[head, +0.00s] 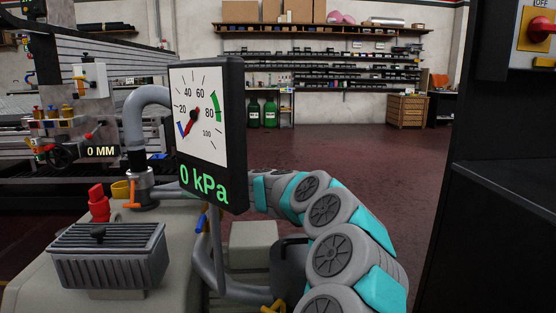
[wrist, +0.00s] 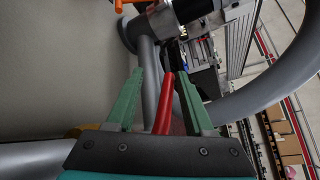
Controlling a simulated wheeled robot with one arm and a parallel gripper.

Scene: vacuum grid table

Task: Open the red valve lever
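The red valve lever (wrist: 163,108) shows in the wrist view as a slim red bar beside grey pipes. My gripper (wrist: 160,75) has its two green fingers apart, one on each side of the lever. A gap shows between the lever and the left finger; the lever's upper end looks close to the right finger, and I cannot tell if they touch. In the head view the gauge (head: 205,120) hides my gripper and this lever. The gauge reads 0 kPa.
Grey pipes (head: 150,97) run around the gauge and behind it. An orange handle (head: 131,194), a red fitting (head: 98,203) and a ribbed grey box (head: 108,265) stand at the left. A black cabinet (head: 505,190) is at the right. Open floor (head: 335,145) lies beyond.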

